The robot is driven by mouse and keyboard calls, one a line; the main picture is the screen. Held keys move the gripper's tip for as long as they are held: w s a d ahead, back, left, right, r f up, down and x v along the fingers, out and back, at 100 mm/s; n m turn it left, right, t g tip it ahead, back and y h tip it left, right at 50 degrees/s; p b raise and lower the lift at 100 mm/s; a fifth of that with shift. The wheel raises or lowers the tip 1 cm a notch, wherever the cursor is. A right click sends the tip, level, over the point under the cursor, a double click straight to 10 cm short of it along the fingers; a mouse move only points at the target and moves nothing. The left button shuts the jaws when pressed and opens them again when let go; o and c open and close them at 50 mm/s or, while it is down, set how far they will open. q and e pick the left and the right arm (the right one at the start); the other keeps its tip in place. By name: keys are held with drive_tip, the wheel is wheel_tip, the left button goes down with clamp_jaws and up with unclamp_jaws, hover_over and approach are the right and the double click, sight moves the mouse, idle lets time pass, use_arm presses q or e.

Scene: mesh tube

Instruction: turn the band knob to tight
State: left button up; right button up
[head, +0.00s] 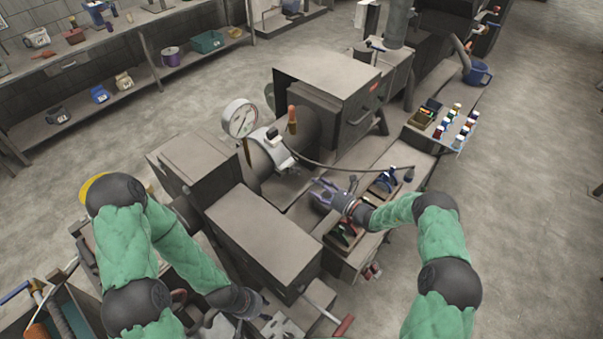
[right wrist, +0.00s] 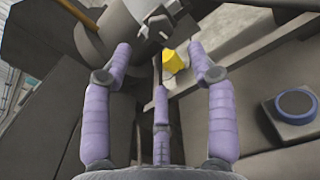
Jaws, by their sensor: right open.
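My right gripper (head: 322,188) has its purple fingers spread beside the large grey cylinder (head: 290,148) of the machine. In the right wrist view the fingers (right wrist: 168,70) are apart with nothing held between them. A small yellow faceted piece (right wrist: 175,62) shows beyond the middle finger, and a grey clamp-like piece (right wrist: 157,24) shows above it. I cannot tell which of these is the band knob, and no tight marking is readable. My left gripper (head: 252,304) is low beside the grey box-shaped housing; its fingers are not clear.
A round dial gauge (head: 240,118) and an orange-handled part (head: 292,118) stand on the machine. A black cable (head: 340,169) runs past my right gripper. Colourful bottles (head: 445,125) stand on a side tray.

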sight(299, 173)
drive_tip(key=p+x, duration=0.1)
drive_tip(key=x, duration=0.8)
drive_tip(key=shift+w+a, duration=0.15)
drive_tip(key=c, duration=1.2)
drive_tip(key=shift+o, duration=0.2)
drive_tip(key=m+b, duration=0.2)
drive_tip(key=b, duration=0.1)
drive_tip(key=shift+f+m+b, duration=0.25)
drive_tip(key=shift+m+b, duration=0.05)
drive_tip(key=shift+r+m+b, duration=0.15)
drive_tip(key=shift+m+b, duration=0.5)
drive_tip(key=shift+m, duration=0.25)
